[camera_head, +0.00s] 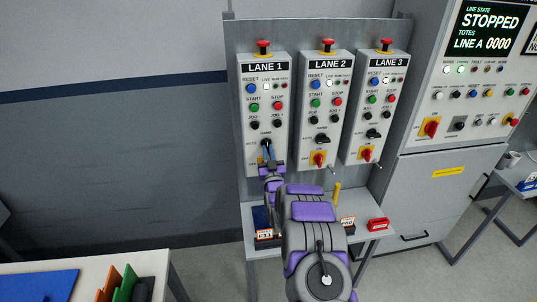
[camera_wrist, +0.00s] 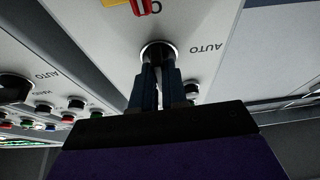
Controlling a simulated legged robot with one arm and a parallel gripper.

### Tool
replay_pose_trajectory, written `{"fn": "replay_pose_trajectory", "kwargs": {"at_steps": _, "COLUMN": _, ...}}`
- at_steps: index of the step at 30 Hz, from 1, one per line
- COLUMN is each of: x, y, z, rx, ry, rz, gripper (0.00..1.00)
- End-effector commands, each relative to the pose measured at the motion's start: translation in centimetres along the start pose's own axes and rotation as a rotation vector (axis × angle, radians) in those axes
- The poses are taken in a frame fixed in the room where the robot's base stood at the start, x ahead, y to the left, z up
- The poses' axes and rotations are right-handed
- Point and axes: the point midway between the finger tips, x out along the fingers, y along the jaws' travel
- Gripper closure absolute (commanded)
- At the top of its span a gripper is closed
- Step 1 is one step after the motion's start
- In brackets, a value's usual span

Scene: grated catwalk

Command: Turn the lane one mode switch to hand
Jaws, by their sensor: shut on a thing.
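The grey LANE 1 box (camera_head: 284,125) is at the left of three boxes on an upright panel. Its black mode switch (camera_head: 266,143) sits below the jog buttons and above the yellow and red isolator. My gripper (camera_head: 268,156) is at this switch, shut on its knob. In the wrist view, my two dark fingers (camera_wrist: 159,85) are on either side of the knob (camera_wrist: 157,53), which has a bright ring. The AUTO label (camera_wrist: 206,48) shows to the right of it in that upside-down view. The fingers hide most of the knob, so I cannot tell its exact setting.
The LANE 2 box (camera_head: 324,65) and LANE 3 box (camera_head: 383,67) stand close to the right with like switches. A shelf with a red box (camera_head: 378,224) is below. A cabinet with a STOPPED screen (camera_head: 490,25) is at the right.

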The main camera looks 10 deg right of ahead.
Motion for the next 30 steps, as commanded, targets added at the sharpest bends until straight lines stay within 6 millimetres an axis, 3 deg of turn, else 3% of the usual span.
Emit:
{"fn": "replay_pose_trajectory", "kwargs": {"at_steps": 18, "x": 0.09, "y": -0.11, "z": -0.17, "rx": 0.038, "ry": 0.002, "rz": 0.014, "gripper": 1.00}}
{"fn": "replay_pose_trajectory", "kwargs": {"at_steps": 19, "x": 0.09, "y": -0.11, "z": -0.18, "rx": 0.038, "ry": 0.003, "rz": 0.014, "gripper": 0.85}}
{"fn": "replay_pose_trajectory", "kwargs": {"at_steps": 21, "x": 0.09, "y": -0.10, "z": -0.18, "rx": 0.038, "ry": 0.003, "rz": 0.014, "gripper": 0.79}}
{"fn": "replay_pose_trajectory", "kwargs": {"at_steps": 26, "x": 0.06, "y": -0.05, "z": -0.15, "rx": 0.037, "ry": 0.002, "rz": 0.015, "gripper": 0.63}}
{"fn": "replay_pose_trajectory", "kwargs": {"at_steps": 30, "x": 0.05, "y": -0.03, "z": -0.13, "rx": 0.037, "ry": 0.001, "rz": 0.016, "gripper": 0.62}}
